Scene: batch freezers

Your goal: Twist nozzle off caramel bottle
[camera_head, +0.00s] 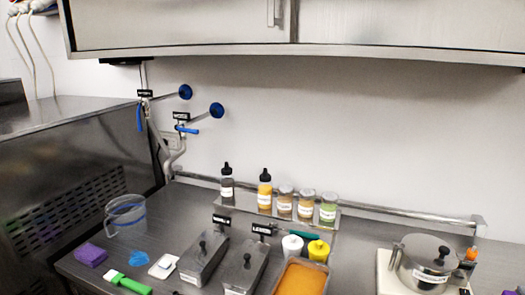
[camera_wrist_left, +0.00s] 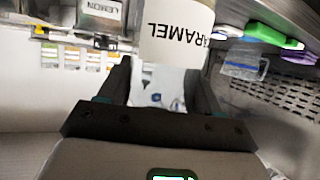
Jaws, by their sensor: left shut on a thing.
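In the left wrist view my left gripper (camera_wrist_left: 160,78) is shut on the caramel bottle (camera_wrist_left: 178,38), one dark finger on each side of it. Its white label fills the top middle and reads upside down, with its first letter partly cut off. The bottle's nozzle does not show, nor does the bottle's top edge. Neither gripper shows in the head view, and my right gripper is in neither view.
A clear jug (camera_head: 125,217), lidded steel tubs (camera_head: 203,262) and a lidded pot (camera_head: 424,264) stand on the counter. The upper cabinet (camera_head: 180,25) overhangs.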

